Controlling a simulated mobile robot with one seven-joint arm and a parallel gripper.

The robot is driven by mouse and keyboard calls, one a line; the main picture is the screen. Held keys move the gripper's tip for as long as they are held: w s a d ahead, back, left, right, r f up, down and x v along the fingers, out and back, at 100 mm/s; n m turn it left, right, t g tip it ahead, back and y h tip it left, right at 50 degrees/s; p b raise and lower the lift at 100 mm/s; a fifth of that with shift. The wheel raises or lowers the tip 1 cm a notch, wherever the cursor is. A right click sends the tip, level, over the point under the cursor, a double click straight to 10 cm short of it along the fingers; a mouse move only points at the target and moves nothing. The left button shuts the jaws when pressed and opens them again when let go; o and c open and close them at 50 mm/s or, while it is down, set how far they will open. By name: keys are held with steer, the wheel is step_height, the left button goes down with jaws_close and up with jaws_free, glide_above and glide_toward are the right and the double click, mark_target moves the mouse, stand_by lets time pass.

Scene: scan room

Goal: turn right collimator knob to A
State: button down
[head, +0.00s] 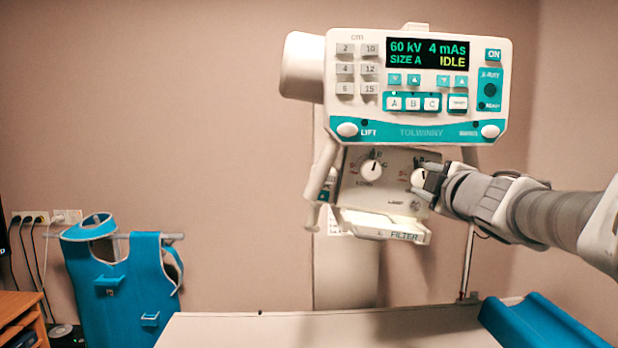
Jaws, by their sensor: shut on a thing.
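The right collimator knob (418,177) is a white round knob on the collimator's front panel, below the control box. My gripper (428,178) comes in from the right and is shut on this knob. Its dark fingers cover much of the knob and the markings around it, so I cannot tell where the knob points. The left collimator knob (371,170) is white and uncovered, left of my gripper on the same panel (392,186). The display (427,54) above reads 60 kV, 4 mAs, SIZE A and IDLE.
The control box (415,132) hangs just above my gripper, and the filter tray (385,228) sits below it. A table (300,335) with a blue pad (540,325) is in front. A blue apron (122,285) hangs at left. The wall area between is clear.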

steer(key=shift+c, duration=2)
jaws_free()
steer(key=shift+s, duration=0.1)
steer(key=s+p, duration=0.4)
steer(key=s, duration=1.3)
steer(key=shift+r, duration=0.3)
steer(key=shift+s, duration=0.1)
